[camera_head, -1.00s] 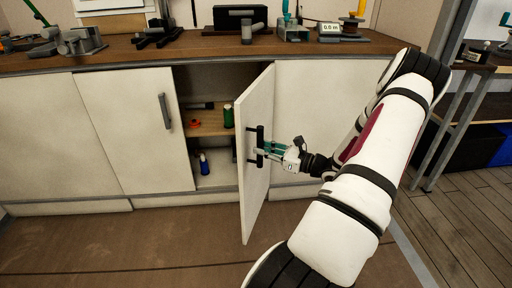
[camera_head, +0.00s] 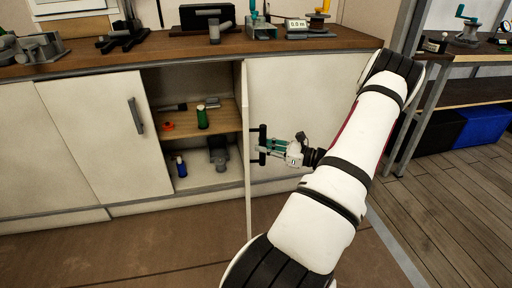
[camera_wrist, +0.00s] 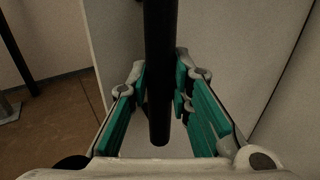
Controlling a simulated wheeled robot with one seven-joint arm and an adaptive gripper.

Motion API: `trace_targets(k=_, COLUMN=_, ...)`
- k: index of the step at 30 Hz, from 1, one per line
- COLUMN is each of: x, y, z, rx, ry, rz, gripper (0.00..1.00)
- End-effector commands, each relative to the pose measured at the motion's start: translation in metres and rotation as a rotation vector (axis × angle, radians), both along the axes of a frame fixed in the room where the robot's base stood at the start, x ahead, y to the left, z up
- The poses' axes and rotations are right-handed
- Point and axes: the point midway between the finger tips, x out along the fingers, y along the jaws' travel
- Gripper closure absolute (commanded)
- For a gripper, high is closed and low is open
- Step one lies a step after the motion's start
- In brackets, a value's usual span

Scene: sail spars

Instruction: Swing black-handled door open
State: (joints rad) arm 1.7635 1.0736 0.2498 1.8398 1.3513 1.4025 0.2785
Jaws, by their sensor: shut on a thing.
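The black-handled door (camera_head: 248,195) stands open in the head view, seen almost edge-on and jutting out from the cabinet front. Its black bar handle (camera_head: 262,136) is on the door's right face. My gripper (camera_head: 266,149) comes from the right and is shut on that handle. In the wrist view the black handle (camera_wrist: 158,60) runs between the teal finger pads of my gripper (camera_wrist: 160,95), with the pale door face (camera_wrist: 225,40) behind it. Whether both pads touch the bar is hard to see there.
The open compartment holds a shelf (camera_head: 222,119) with a green bottle (camera_head: 202,118), and a blue bottle (camera_head: 181,167) below. A closed left door (camera_head: 92,140) has a grey handle. The worktop (camera_head: 150,50) carries tools. The floor (camera_head: 150,250) in front is clear.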

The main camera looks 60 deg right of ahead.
Motion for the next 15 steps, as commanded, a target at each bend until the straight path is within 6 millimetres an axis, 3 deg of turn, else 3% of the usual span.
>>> trace_targets(k=3, x=-0.0058, y=-0.0089, z=0.0018, rx=-0.006, ry=-0.002, rz=-0.009, gripper=1.0)
trace_targets(k=15, x=-0.0081, y=-0.0091, z=0.0011, rx=-0.004, ry=-0.001, rz=-0.006, gripper=1.0)
